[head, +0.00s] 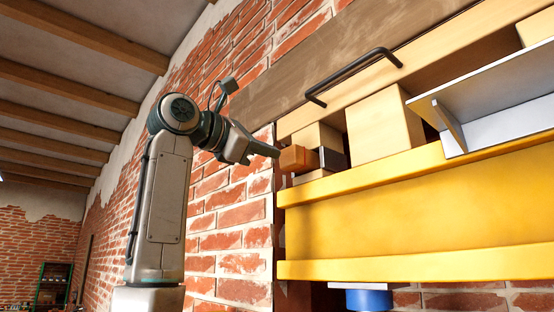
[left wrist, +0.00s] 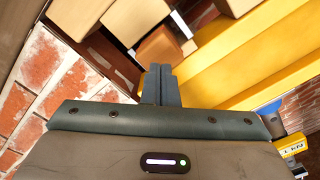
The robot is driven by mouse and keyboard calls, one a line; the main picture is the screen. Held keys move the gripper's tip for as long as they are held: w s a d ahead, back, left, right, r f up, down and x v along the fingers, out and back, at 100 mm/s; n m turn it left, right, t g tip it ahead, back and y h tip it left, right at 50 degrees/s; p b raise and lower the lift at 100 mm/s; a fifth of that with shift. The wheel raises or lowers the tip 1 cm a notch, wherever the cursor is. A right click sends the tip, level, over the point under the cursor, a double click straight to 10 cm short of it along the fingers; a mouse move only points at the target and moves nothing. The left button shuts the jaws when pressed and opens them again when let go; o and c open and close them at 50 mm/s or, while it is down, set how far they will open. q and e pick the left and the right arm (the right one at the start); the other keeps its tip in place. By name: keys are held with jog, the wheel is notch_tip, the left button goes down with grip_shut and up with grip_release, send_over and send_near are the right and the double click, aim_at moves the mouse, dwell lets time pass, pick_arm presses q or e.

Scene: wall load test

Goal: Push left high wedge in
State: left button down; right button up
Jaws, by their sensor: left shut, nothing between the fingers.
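The left high wedge appears to be the small orange-brown wooden block (head: 298,158), sticking out at the left end of the gap above the yellow beam (head: 400,210). A dark grey piece (head: 334,159) sits against its right side. My left gripper (head: 277,152) is shut and empty, its tips at the wedge's left end; I cannot tell whether they touch. In the left wrist view, the shut fingers (left wrist: 160,70) point at the wedge (left wrist: 158,47), just below it in the picture. My right gripper is not in view.
Pale wooden blocks (head: 384,126) stand between the yellow beam and the timber above. A black handle (head: 355,73) juts from that timber. A grey metal bracket (head: 505,100) sticks out at right. A brick wall (head: 230,215) runs behind my arm. A blue part (head: 368,299) shows below the beam.

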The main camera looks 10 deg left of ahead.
pick_arm(q)
jog(key=b+v, duration=0.2)
jog(key=v, duration=0.4)
jog(key=shift+s+a+b, duration=0.2)
jog(key=shift+b, duration=0.15)
jog(key=shift+w+d, duration=0.1)
